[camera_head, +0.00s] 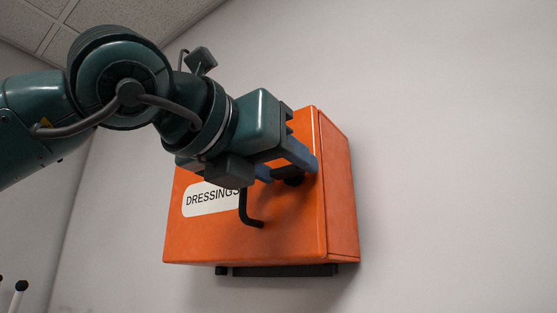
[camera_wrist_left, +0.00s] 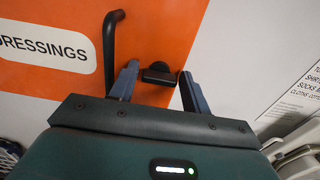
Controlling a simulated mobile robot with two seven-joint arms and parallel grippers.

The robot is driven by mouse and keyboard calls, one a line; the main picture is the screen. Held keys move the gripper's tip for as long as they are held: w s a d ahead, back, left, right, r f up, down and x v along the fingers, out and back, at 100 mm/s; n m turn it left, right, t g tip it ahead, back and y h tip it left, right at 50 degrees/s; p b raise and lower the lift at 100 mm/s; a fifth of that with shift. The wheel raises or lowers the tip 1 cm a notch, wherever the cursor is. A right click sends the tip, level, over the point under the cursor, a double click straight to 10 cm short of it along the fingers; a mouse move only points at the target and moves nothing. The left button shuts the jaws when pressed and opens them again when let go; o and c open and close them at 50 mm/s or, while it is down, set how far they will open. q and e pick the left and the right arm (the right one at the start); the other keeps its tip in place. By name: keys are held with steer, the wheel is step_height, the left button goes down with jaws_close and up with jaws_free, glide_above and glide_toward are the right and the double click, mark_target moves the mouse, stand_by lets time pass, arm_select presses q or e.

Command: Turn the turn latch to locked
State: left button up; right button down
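An orange wall cabinet (camera_head: 285,225) carries a white label reading DRESSINGS and a bent black handle (camera_head: 246,210). The turn latch (camera_wrist_left: 165,72) is a small dark knob on the cabinet front, lying crosswise in the left wrist view, to the right of the handle (camera_wrist_left: 109,35). It is partly hidden in the head view (camera_head: 293,181). My left gripper (camera_head: 289,169) is at the cabinet front. Its two blue-grey fingers are apart, one on each side of the latch, with visible gaps, so it looks open and not clamped. My right gripper is not in view.
A dark bar (camera_head: 285,270) sits under the cabinet. The pale wall right of the cabinet is clear in the head view. In the left wrist view, a printed sign (camera_wrist_left: 292,95) and pale objects (camera_wrist_left: 298,150) show at the right.

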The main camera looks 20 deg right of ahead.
arm_select(q)
steer(key=c, duration=0.7)
